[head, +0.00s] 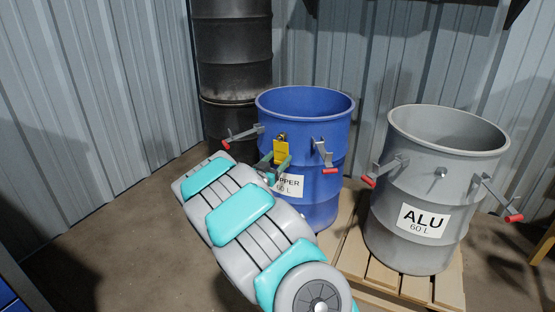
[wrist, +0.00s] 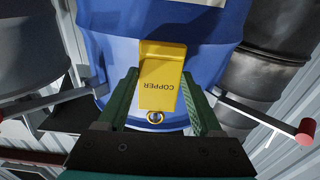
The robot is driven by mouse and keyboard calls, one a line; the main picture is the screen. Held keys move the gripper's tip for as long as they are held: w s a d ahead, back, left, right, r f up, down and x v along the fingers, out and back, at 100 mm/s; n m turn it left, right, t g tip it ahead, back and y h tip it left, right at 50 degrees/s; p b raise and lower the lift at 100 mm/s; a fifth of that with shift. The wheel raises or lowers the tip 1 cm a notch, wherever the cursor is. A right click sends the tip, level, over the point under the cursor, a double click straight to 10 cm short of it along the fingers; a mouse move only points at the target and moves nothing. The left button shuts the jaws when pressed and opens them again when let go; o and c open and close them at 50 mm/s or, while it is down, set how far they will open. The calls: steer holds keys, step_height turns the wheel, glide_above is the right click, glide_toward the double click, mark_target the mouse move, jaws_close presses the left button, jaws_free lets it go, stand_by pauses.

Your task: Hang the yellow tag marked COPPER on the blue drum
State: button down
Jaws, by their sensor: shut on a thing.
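The blue drum (head: 330,140) stands open-topped on a pallet, its white COPPER label partly covered by my arm. The yellow tag marked COPPER (head: 281,151) is upright in front of the drum's wall, just below a small dark fitting (head: 282,136). My gripper (head: 273,166) is shut on the tag. I cannot tell whether the ring touches the fitting.
Grey arms with red ends (head: 240,135) (head: 322,152) stick out on both sides of the tag. A grey ALU drum (head: 380,215) stands to the right on the wooden pallet (head: 352,250). Stacked dark drums (head: 233,60) stand behind left. Floor at left is clear.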

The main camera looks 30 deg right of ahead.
steer(key=shift+d+f, duration=0.1)
jaws_free()
stand_by(0.3)
steer(key=v, duration=0.7)
steer(key=shift+s+a, duration=0.25)
steer(key=shift+a, duration=0.05)
